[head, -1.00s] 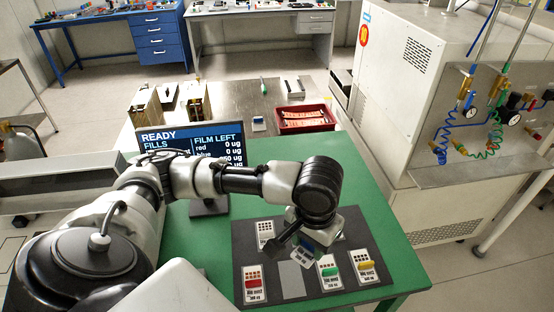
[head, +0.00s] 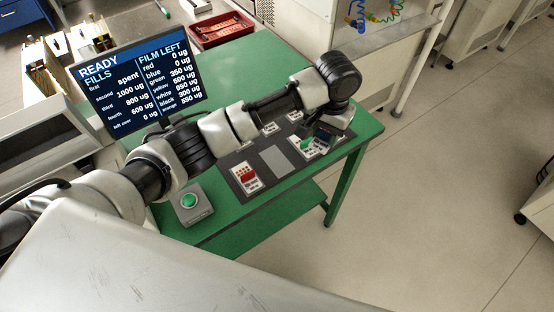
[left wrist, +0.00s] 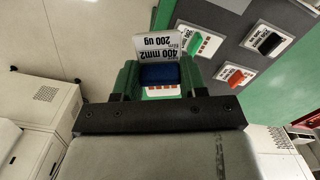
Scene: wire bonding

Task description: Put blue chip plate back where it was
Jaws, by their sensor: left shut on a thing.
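My left gripper (left wrist: 160,82) is shut on the blue chip plate (left wrist: 159,46), a white card with a dark blue block and the print "400 mm2 200 ug". In the head view the left gripper (head: 322,132) is over the right part of the dark mat (head: 233,162), near the plate with the green block (head: 311,149). The held plate is mostly hidden there by the gripper and wrist. A bare light grey slot (head: 277,160) lies on the mat between the red-block plate (head: 246,178) and the green-block plate. My right gripper is not in view.
Other plates lie on the mat; the left wrist view shows black (left wrist: 269,41) and orange-red (left wrist: 236,76) ones. A screen (head: 140,75) and a green button box (head: 192,204) stand on the green table (head: 235,235). A red tray (head: 221,30) is behind.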

